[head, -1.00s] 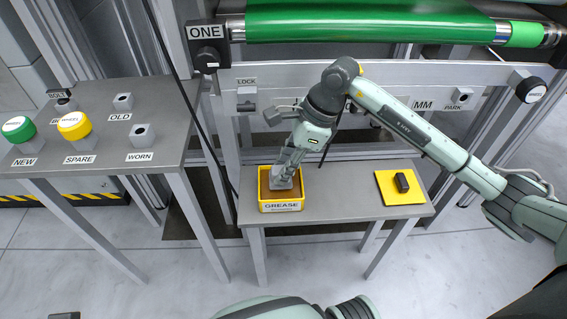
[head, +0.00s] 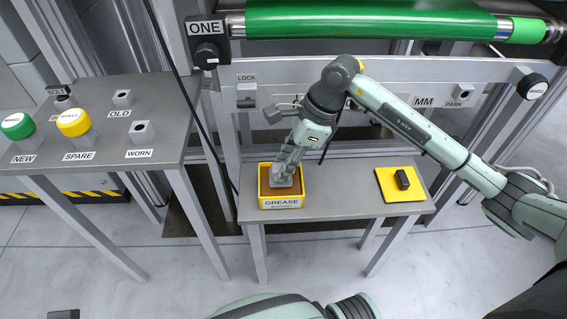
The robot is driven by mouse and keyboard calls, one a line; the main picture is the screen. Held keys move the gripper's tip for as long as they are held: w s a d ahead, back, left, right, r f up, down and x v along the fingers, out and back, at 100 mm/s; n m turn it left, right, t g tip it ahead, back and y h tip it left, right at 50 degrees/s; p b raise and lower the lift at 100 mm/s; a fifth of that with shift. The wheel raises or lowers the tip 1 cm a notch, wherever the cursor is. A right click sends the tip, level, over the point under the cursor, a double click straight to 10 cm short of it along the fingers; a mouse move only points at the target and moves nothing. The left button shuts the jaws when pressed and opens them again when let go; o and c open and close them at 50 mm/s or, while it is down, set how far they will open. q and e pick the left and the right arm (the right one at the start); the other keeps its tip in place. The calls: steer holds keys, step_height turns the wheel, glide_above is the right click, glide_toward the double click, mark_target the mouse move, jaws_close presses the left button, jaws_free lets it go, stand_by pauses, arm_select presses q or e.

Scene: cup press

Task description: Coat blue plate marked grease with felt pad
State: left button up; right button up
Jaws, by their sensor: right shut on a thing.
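A yellow-rimmed tray labelled GREASE (head: 281,204) stands at the left of the low grey table, with a brown surface inside. No blue plate shows; the thing marked GREASE is yellow. My right gripper (head: 284,180) points down into this tray, at its middle and back. It is shut on a small grey thing, apparently the felt pad, mostly hidden by the fingers. I cannot tell if the pad touches the brown surface. My left gripper is out of view.
The left table (head: 105,98) holds a green knob (head: 17,126), a yellow knob (head: 73,122) and grey sockets. A green roller (head: 370,20) and rail stand behind.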

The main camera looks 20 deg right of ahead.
steer(key=shift+f+b, duration=0.45)
steer(key=shift+b, duration=0.05)
stand_by(1.6)
steer(key=shift+r+p, duration=2)
steer(key=shift+r, duration=1.55)
